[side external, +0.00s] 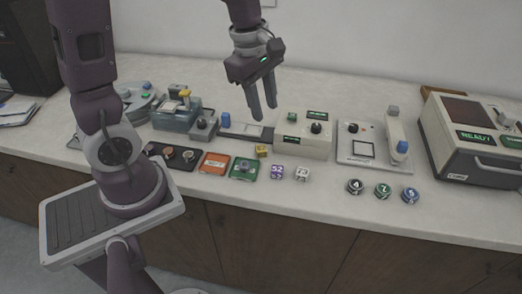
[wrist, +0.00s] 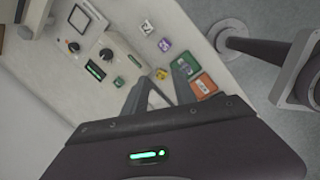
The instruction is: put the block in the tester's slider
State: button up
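Several small blocks are on the counter: a yellow block (side external: 262,151), a purple block (side external: 277,172) and a white block (side external: 302,174). I cannot tell which the task means. They also show in the wrist view: yellow (wrist: 161,74), purple (wrist: 165,45), white (wrist: 147,27). A cream box with a knob and green displays (side external: 318,149), seemingly the tester, stands behind them. A flat grey track, perhaps its slider (side external: 240,131), extends to its left. My gripper (side external: 264,112) is open and empty, above the counter near the box's left end; its fingers (wrist: 161,76) are apart.
Orange (side external: 214,163) and green (side external: 243,169) cards lie left of the blocks. Numbered round pieces (side external: 383,190) lie at front right. A plate device (side external: 366,150) and a large machine (side external: 475,150) stand to the right. A blue-grey bin (side external: 172,118) stands at left.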

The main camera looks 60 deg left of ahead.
aim_at(261, 148)
jog(key=w+a+f+n, duration=0.1)
jog(key=f+n, duration=0.2)
jog(key=w+a+f+n+g, duration=0.1)
jog(key=a+f+n, duration=0.1)
jog(key=f+n, duration=0.1)
jog(key=w+a+f+n+g, duration=0.1)
jog(key=a+f+n, duration=0.1)
jog(key=f+n, duration=0.2)
jog(key=shift+a+f, duration=0.2)
jog(key=shift+f, duration=0.1)
jog(key=shift+n, duration=0.4)
notch_tip(261, 148, down, 8)
jog(key=shift+a+r, duration=0.1)
grip_shut()
